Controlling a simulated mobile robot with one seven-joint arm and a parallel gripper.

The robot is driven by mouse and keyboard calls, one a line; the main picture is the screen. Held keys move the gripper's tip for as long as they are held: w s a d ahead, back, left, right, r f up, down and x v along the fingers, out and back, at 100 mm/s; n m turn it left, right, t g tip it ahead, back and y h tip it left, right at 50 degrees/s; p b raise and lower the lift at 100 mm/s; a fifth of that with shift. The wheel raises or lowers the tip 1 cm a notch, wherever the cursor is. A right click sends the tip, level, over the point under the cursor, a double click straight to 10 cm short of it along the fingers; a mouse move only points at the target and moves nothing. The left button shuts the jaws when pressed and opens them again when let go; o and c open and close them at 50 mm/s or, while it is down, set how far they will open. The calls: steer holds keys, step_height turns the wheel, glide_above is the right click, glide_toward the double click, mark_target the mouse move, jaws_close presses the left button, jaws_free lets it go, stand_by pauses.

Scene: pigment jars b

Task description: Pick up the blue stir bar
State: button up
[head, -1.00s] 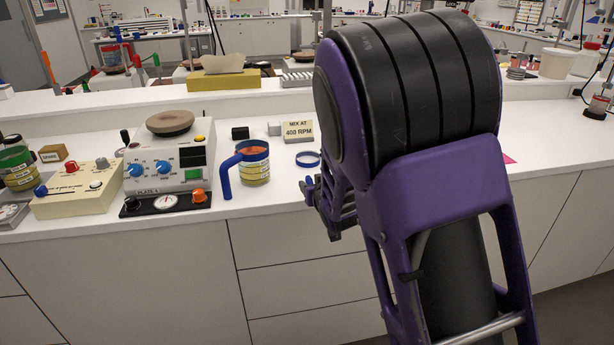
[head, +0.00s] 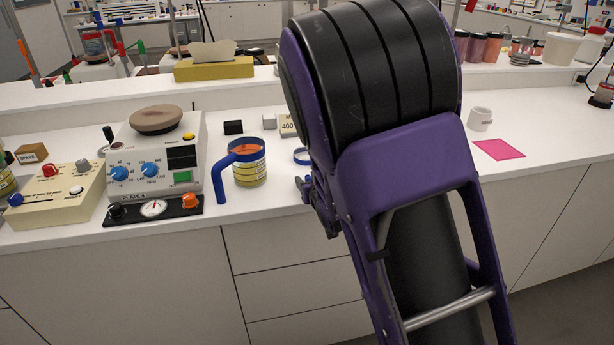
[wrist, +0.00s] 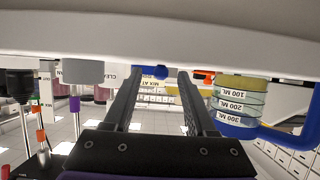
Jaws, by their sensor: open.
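I cannot pick out the blue stir bar for certain. In the wrist view, which looks upside down, a small blue thing (wrist: 155,72) shows between the far ends of my gripper's fingers (wrist: 161,74); whether it is the stir bar or the blue ring is unclear. The fingers are apart and hold nothing that I can see. In the head view my gripper (head: 312,195) is at the counter's front edge, mostly hidden by my arm. A blue ring (head: 301,157) lies on the counter just behind it, partly covered.
A blue-handled measuring jug (head: 249,170) stands left of my gripper; it also shows in the wrist view (wrist: 240,105). A hotplate stirrer (head: 165,165) is farther left. A sign (head: 288,126) stands behind.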

steer(key=shift+s, duration=0.1)
jaws_close()
stand_by(0.3)
